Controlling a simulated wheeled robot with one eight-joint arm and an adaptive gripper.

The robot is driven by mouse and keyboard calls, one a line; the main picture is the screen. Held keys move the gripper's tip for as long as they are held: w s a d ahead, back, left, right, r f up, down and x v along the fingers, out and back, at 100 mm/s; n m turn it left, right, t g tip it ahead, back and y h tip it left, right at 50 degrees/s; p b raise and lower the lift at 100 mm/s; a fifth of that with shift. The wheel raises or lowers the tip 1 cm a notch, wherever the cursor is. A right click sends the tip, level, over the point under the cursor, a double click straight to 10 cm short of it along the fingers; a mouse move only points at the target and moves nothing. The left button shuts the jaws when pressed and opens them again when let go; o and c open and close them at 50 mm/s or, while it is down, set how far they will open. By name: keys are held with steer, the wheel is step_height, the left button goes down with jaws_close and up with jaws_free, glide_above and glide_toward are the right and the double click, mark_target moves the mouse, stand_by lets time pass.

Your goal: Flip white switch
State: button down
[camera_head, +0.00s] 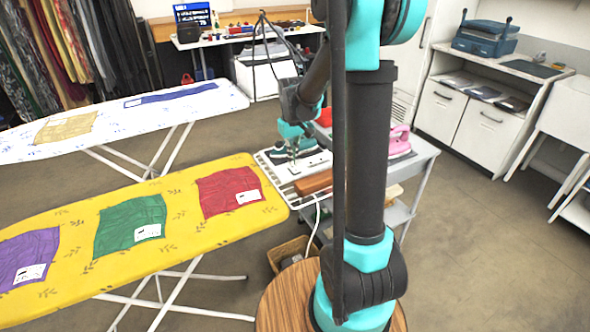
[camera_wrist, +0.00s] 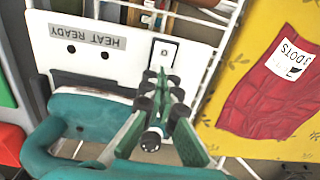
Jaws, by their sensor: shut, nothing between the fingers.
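The white switch (camera_wrist: 164,53) is a small white plate with a dark outline and a tiny mark, at the right end of a white panel (camera_wrist: 88,62) in the wrist view. The panel has a HEAT READY label and dark round spots. It also shows on the cart (camera_head: 315,163) in the head view, where the switch is too small to make out. My gripper (camera_wrist: 160,84) is shut and empty, its fingertips just below the switch in the wrist view. I cannot tell if they touch it. In the head view my gripper (camera_head: 293,158) points down over the panel.
The yellow ironing board (camera_head: 180,231) with coloured cloths stands left of the cart. A white wire rack (camera_wrist: 219,62) surrounds the panel. A wooden block (camera_head: 313,183) lies in front, a pink iron (camera_head: 398,142) to the right. A basket (camera_head: 290,254) stands below.

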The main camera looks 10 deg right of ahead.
mark_target(293, 167)
steer(key=shift+r, duration=2.9)
steer(key=shift+m+t, duration=0.8)
steer(key=shift+t, duration=0.1)
steer(key=s, duration=0.3)
steer(key=s+d+f, duration=0.1)
steer(key=s, duration=0.2)
steer(key=s+d+f, duration=0.1)
steer(key=s, duration=0.2)
steer(key=shift+s+d+f, duration=0.1)
steer(key=shift+s+f, duration=0.15)
steer(key=shift+s, duration=0.05)
steer(key=s+d+f+m+t, duration=0.2)
steer(key=s+f, duration=0.4)
steer(key=s, duration=0.6)
steer(key=shift+s, duration=0.25)
steer(key=c, duration=2.3)
jaws_free()
steer(key=shift+a, duration=0.1)
